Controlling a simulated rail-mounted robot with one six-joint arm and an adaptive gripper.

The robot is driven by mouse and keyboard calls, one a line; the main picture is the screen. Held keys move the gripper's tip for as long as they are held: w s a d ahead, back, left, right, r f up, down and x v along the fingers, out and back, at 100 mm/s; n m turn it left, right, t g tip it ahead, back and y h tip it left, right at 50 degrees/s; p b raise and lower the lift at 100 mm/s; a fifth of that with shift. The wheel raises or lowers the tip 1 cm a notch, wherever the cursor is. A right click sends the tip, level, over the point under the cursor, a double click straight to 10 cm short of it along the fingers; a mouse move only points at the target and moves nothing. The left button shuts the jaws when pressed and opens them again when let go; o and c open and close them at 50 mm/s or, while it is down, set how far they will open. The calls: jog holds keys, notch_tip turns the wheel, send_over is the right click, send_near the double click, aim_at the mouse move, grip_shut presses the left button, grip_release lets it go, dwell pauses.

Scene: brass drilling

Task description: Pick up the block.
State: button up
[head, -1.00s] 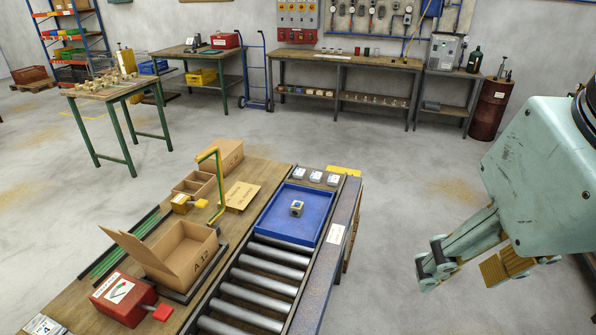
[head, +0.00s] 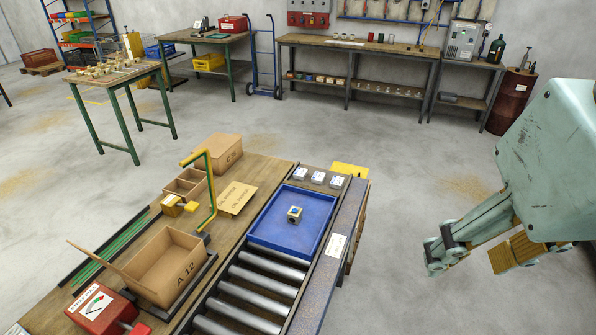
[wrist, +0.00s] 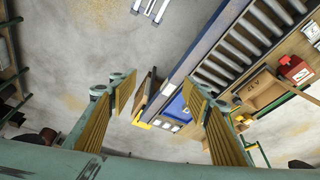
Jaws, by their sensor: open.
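The block (head: 294,214) is a small brass-coloured cube with a bluish top. My gripper (head: 478,256) hangs to the right of the conveyor, over the floor, well apart from the block. In the wrist view my gripper (wrist: 165,100) shows its two ribbed yellow-brown finger pads spread wide with nothing between them. Part of the blue tray (wrist: 177,106) shows between and beyond the fingers there. I cannot make out the block in the wrist view.
Rollers (head: 262,292) lead up to the tray. Left of it are an open carton (head: 180,270), a yellow bent post (head: 211,190) and a red gauge box (head: 98,308). Small white-topped boxes (head: 318,177) stand behind the tray.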

dwell(0.4)
jog(key=n+g, duration=0.4)
jog(key=n, duration=1)
send_over(295, 210)
notch_tip(295, 210, down, 32)
jog(key=shift+a+r, duration=0.1)
jog(key=shift+r, duration=0.1)
jog(key=shift+f, duration=0.15)
jog(key=shift+f+b, duration=0.65)
jog(key=shift+f, duration=3.55)
